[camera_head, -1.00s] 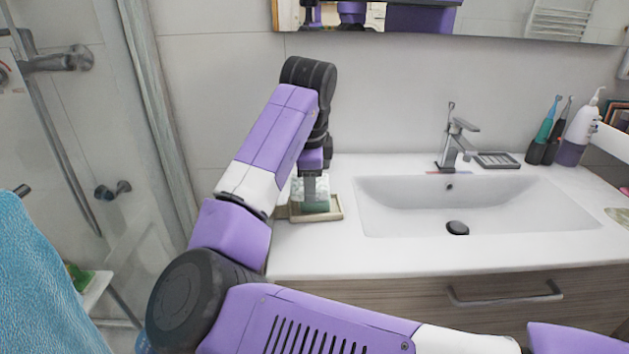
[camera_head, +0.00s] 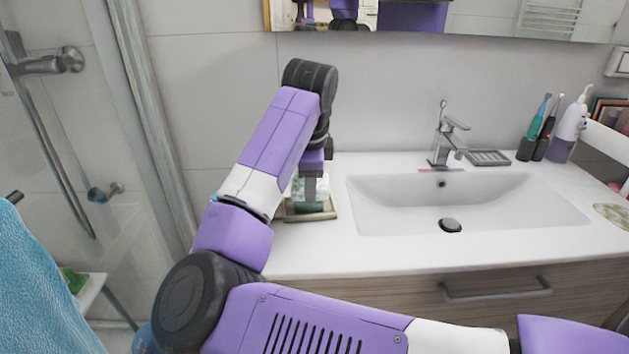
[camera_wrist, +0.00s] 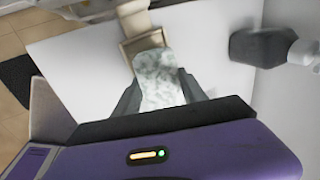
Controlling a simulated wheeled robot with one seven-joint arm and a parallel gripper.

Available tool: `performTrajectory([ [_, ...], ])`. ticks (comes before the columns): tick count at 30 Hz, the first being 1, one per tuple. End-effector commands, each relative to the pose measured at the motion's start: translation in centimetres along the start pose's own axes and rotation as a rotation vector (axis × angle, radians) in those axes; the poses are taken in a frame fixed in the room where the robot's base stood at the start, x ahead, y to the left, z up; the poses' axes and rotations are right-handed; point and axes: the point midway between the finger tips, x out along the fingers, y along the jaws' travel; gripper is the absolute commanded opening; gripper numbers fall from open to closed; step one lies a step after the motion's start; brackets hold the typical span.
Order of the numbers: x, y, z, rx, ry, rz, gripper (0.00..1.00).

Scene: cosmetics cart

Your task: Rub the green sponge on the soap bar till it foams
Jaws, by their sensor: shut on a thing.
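My gripper (camera_head: 309,190) points down over a tan soap dish (camera_head: 324,216) at the left end of the counter. In the wrist view my gripper (camera_wrist: 158,82) is shut on the green sponge (camera_wrist: 158,66), which is pale green with white, foam-like mottling. The dish (camera_wrist: 143,42) shows just beyond the sponge. In the head view a green block shows low between the fingers, at the dish. The soap bar cannot be made out clearly, and the fingers and sponge hide much of the dish. Whether sponge and soap touch cannot be told.
A white sink basin (camera_head: 470,200) with a faucet (camera_head: 445,140) lies to the right of the dish. A grey soap rack (camera_head: 488,157) and toothbrushes (camera_head: 541,120) stand at the back right. A blue towel (camera_head: 35,285) hangs at the left.

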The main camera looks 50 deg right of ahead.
Motion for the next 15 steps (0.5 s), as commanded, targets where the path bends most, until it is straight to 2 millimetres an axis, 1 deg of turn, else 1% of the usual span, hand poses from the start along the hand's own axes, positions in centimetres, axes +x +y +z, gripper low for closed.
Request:
performTrajectory([
  [4, -0.1, 0.0, 0.9, -0.004, 0.0, 0.001, 0.17],
  [9, -0.1, 0.0, 1.5, -0.002, 0.0, 0.0, 0.17],
  [15, -0.1, 0.0, 1.2, 0.0, 0.001, 0.0, 0.17],
])
